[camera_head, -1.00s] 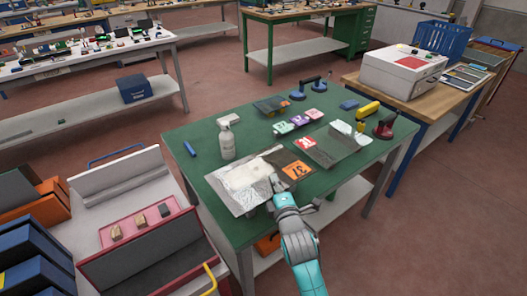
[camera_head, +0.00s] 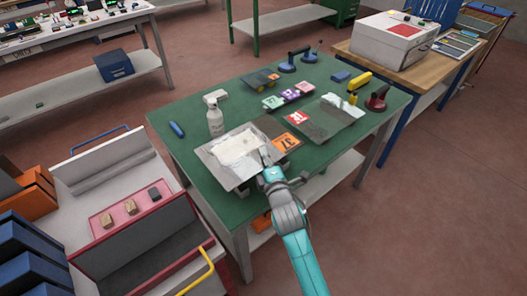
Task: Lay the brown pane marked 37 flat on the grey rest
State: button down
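The brown pane (camera_head: 277,129) lies on the green table with an orange label (camera_head: 286,142) reading 37. It adjoins the right side of a grey, silvery flat sheet or board (camera_head: 213,156), which may be the grey rest. A crumpled white patch (camera_head: 238,146) covers much of that board. My gripper (camera_head: 265,155) is at the front edge, beside the label and over the board's right side. The fingers are small and partly hidden by my wrist, so I cannot tell their opening or any contact with the pane.
A red-labelled pane (camera_head: 328,118) lies right of the brown pane. A spray bottle (camera_head: 215,122) stands behind the board. Suction cups (camera_head: 288,67), coloured blocks (camera_head: 291,95) and a dark red cup tool (camera_head: 377,97) stand farther back. The table's left front is clear.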

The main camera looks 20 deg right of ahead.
jog(key=shift+f, duration=2.65)
jog(key=shift+f, duration=0.4)
jog(key=c, duration=1.2)
grip_release()
jog(key=shift+c, duration=0.2)
jog(key=shift+f, duration=0.15)
jog(key=shift+s, duration=0.1)
jog(key=s+a, duration=0.1)
jog(key=s, duration=1)
jog(key=shift+s, duration=0.4)
jog(key=shift+s+f, duration=0.1)
